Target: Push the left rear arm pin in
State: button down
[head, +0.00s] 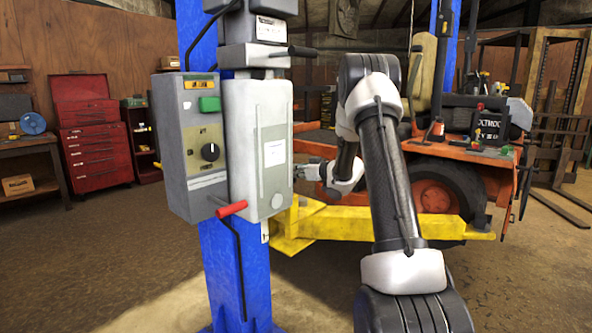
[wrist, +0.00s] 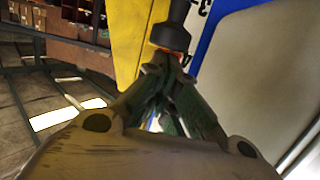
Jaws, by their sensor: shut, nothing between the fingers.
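In the wrist view, a dark pin head (wrist: 171,36) with an orange ring at its lower end stands in front of the yellow lift arm (wrist: 130,38). My gripper (wrist: 172,66) is shut and empty, its fingertips right at the ring; I cannot tell if they touch. In the head view, the yellow lift arm (head: 345,225) reaches right from the blue post (head: 232,270). There the pin and my fingertips are hidden behind the grey cabinet on the post.
The grey control box (head: 190,145) with a green button and the light grey cabinet (head: 260,150) stand close left of my arm. A red lever (head: 232,209) sticks out below. Floor at left is open.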

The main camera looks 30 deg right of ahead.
jog(key=shift+f, duration=1.8)
